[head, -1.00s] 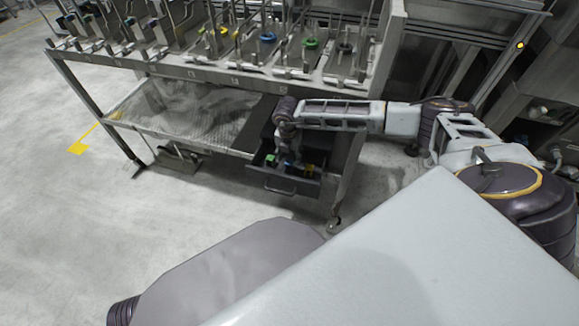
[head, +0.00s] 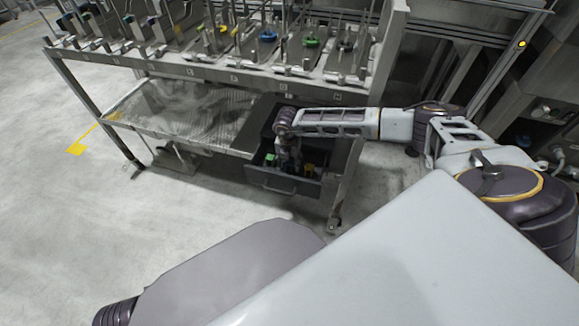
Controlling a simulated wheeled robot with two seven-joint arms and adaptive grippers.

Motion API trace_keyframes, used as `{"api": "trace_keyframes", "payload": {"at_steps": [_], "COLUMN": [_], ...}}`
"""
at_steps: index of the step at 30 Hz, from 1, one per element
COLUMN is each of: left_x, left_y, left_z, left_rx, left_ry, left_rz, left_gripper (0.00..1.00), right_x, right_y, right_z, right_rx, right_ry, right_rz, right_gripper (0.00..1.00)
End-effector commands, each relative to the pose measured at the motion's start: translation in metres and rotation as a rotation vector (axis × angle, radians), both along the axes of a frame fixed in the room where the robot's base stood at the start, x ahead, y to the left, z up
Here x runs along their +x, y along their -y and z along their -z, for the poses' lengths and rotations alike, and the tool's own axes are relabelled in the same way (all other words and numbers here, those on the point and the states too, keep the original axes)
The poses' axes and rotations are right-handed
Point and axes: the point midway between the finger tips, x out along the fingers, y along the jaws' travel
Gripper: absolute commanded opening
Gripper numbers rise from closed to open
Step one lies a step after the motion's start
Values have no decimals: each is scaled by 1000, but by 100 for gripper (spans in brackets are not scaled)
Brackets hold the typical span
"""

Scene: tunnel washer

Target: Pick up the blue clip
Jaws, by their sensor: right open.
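My right gripper (head: 287,165) points down into an open grey drawer (head: 272,181) under the right end of the metal rack. Its fingers are small and dark here, and they are apart. Inside the drawer a green clip (head: 270,159) lies left of the gripper, and a yellow item (head: 309,169) lies right of it. A blue clip is hard to make out; it may be hidden by the gripper or by the drawer front. My left gripper does not show.
The metal rack (head: 230,75) stands over the drawer with several hooks and coloured rings. A mesh shelf (head: 185,110) lies left of the drawer. A caster leg (head: 335,215) stands right of it. The floor in front is clear.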

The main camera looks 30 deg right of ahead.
Motion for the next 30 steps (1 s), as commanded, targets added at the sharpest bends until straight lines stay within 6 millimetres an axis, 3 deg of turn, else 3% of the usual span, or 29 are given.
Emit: {"api": "trace_keyframes", "payload": {"at_steps": [4,18,28,30], "left_x": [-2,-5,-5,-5], "left_y": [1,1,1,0], "left_z": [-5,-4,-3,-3], "left_rx": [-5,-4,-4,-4], "left_ry": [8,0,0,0], "left_rz": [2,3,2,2], "left_gripper": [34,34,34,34], "right_x": [1,1,1,1], "right_y": [1,1,1,1], "right_z": [9,9,9,9], "right_rx": [0,0,0,-1], "right_ry": [0,0,0,1], "right_rz": [-1,-1,0,0], "right_gripper": [54,54,12,12]}}
